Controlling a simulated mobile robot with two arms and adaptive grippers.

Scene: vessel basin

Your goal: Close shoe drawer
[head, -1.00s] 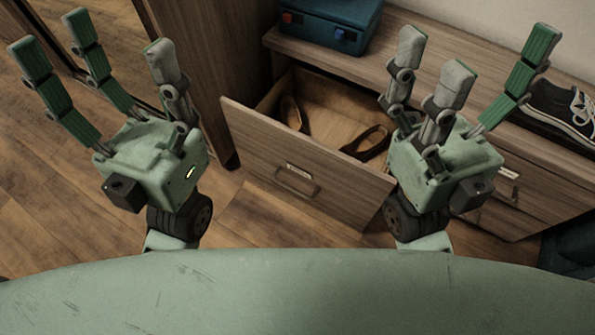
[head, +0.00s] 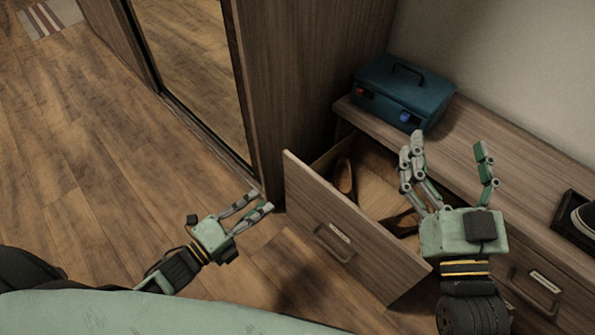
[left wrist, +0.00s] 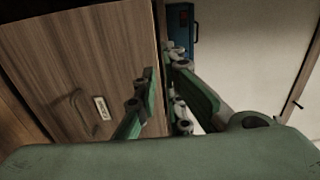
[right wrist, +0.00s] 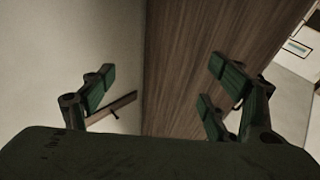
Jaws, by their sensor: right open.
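The shoe drawer (head: 380,262) stands pulled out from the low wooden cabinet, with brown shoes (head: 343,176) inside. Its front has a handle (head: 333,244) and a white label, and also fills the left of the left wrist view (left wrist: 60,60). My left gripper (head: 264,200) is left of the drawer front, apparently not touching it. Its fingers are drawn close together, with a narrow empty gap at the tips (left wrist: 160,62); how far they are shut is unclear. My right gripper (head: 448,142) is open and empty, fingers up, hiding the drawer's right rear part in the head view.
A teal case (head: 405,92) sits on the cabinet top (head: 505,165). A second drawer (head: 545,295) to the right looks shut. A tray with a shoe (head: 583,222) is at the far right. A tall wardrobe (head: 290,80) stands left of the cabinet.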

